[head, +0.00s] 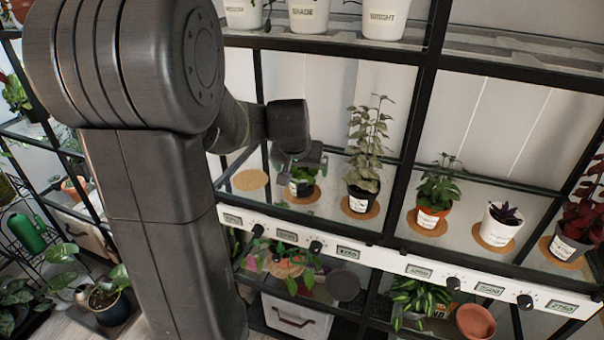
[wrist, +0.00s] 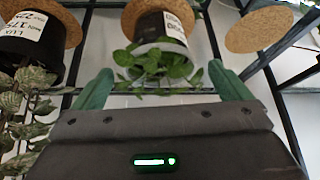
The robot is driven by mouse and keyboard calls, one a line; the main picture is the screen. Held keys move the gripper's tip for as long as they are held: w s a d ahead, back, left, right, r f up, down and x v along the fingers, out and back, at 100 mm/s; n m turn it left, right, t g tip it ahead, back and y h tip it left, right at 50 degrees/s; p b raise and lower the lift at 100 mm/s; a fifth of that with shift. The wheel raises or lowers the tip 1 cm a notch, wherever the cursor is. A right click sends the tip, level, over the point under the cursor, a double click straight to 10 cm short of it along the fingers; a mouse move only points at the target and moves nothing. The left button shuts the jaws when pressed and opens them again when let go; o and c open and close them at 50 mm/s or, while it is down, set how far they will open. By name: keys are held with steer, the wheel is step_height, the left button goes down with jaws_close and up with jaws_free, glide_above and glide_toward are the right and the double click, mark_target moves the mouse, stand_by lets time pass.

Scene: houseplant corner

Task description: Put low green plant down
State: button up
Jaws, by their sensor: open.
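The low green plant (head: 304,175) stands upright in a dark pot with a white label, on a round cork mat on the middle shelf. My gripper (head: 300,158) is just above and in front of it and hides part of its leaves. In the wrist view, which is upside down, the plant (wrist: 165,66) lies ahead of my gripper (wrist: 159,72), between its two green fingers. The fingers are spread and apart from the pot. The pot (wrist: 150,27) rests on its cork mat (wrist: 133,8).
An empty cork mat (head: 250,180) lies to the left. A tall pale-leaved plant (head: 369,150) stands close on the right, with more potted plants beyond. Black shelf posts (head: 408,140), an upper shelf (head: 330,47) and a white front rail with displays (head: 390,262) bound the space.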

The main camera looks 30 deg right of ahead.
steer(key=v, duration=0.7)
